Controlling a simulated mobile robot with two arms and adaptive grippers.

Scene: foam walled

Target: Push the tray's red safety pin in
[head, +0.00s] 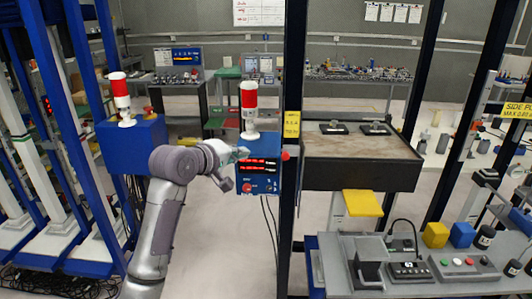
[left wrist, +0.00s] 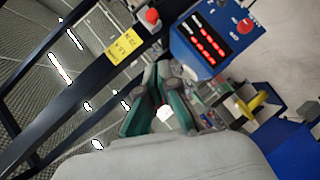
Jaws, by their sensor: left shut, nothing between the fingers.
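A small red knob, seemingly the safety pin (head: 285,155), shows beside the dark post at the left of the tray (head: 357,177). The tray is dark-sided with a brownish top and holds two small dark items. In the left wrist view the red pin (left wrist: 152,16) is round, at the top, near the post. My left gripper (head: 241,154) is shut and empty, left of the pin and apart from it, in front of the blue box. Its fingers (left wrist: 163,78) also show in the left wrist view. My right gripper is not in view.
The blue box (head: 262,180) with red displays and a red-and-white beacon (head: 249,108) stands close to my left gripper. The dark post (head: 291,120) bears a yellow label. A bench (head: 400,284) with a lamp and devices is at the lower right.

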